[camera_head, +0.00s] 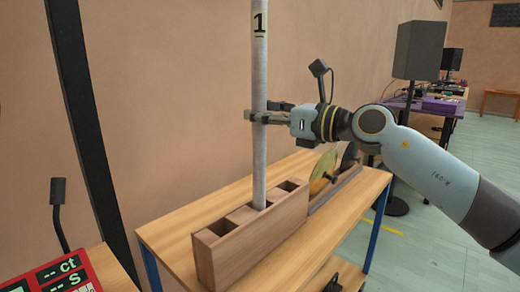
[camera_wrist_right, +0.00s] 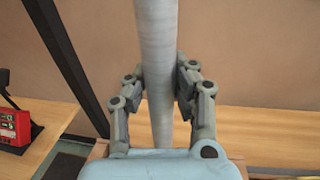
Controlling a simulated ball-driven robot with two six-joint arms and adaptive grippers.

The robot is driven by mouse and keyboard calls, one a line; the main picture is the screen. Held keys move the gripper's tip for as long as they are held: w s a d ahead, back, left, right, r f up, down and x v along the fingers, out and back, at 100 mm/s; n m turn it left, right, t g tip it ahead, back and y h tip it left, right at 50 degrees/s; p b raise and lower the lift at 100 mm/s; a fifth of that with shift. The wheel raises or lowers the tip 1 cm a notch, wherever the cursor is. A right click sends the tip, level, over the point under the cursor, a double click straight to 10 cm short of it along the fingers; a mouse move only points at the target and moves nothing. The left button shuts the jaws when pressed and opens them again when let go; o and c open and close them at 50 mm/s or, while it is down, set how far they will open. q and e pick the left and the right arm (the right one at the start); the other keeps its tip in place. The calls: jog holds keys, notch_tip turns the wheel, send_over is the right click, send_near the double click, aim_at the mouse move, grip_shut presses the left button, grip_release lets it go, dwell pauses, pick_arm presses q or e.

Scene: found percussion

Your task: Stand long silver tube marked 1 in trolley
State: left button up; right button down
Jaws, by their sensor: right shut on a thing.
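The long silver tube marked 1 (camera_head: 259,70) stands upright in the head view, its top cut off by the frame edge. My right gripper (camera_head: 262,113) is shut around it at about mid-height of the visible part. The right wrist view also shows the tube (camera_wrist_right: 157,70) between both fingers. The tube's lower end reaches the middle opening of a wooden slotted box (camera_head: 255,238) on the trolley (camera_head: 180,226) and looks to be inside it; how deep is hidden. My left gripper is out of view.
The box's left and right openings look empty. Round metal discs in a rack (camera_head: 324,172) stand behind the box. A red display unit (camera_head: 55,277) is at lower left, beside a dark upright post (camera_head: 82,120). A speaker (camera_head: 419,50) stands at the back right.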

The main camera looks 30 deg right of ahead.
aim_at(265, 141)
notch_tip(265, 141, down, 5)
jog(key=shift+f+b, duration=0.1)
jog(key=shift+b, duration=1.05)
jog(key=shift+f, duration=0.1)
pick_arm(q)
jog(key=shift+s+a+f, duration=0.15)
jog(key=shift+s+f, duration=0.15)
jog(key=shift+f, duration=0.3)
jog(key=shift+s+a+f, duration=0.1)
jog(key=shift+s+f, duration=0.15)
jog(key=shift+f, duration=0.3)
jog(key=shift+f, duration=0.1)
pick_arm(e)
jog(key=c, duration=1.1)
grip_release()
jog(key=shift+c, duration=0.2)
